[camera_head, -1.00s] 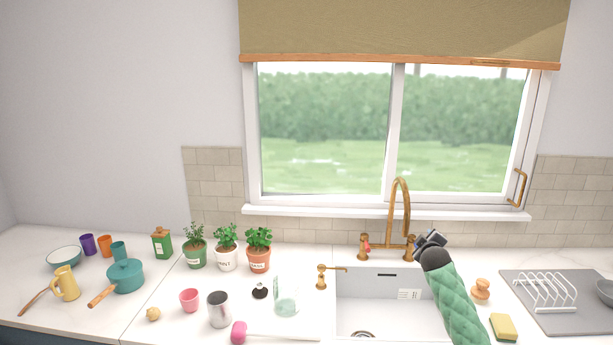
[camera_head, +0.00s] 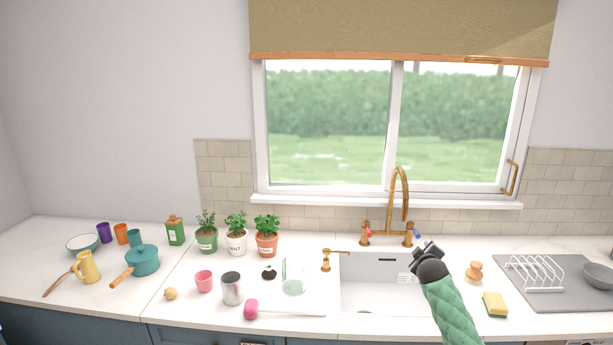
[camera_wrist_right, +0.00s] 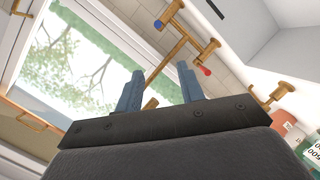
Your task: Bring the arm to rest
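My right arm, in a green quilted sleeve, rises from the bottom of the head view over the right part of the white sink (camera_head: 375,285). Its gripper (camera_head: 428,250) is above the sink's right side, just right of and in front of the brass tap (camera_head: 400,205). In the right wrist view the two blue-grey fingers (camera_wrist_right: 160,90) stand apart with nothing between them. The tap (camera_wrist_right: 180,38) appears beyond them, tilted in the picture. My left gripper is in neither view.
Left of the sink stand potted herbs (camera_head: 236,238), a metal canister (camera_head: 232,289) and a glass jar (camera_head: 293,277). Right of it are a wooden-handled brush (camera_head: 474,271), a sponge (camera_head: 495,304) and a rack (camera_head: 535,272) on a grey mat. A window (camera_head: 390,130) is behind.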

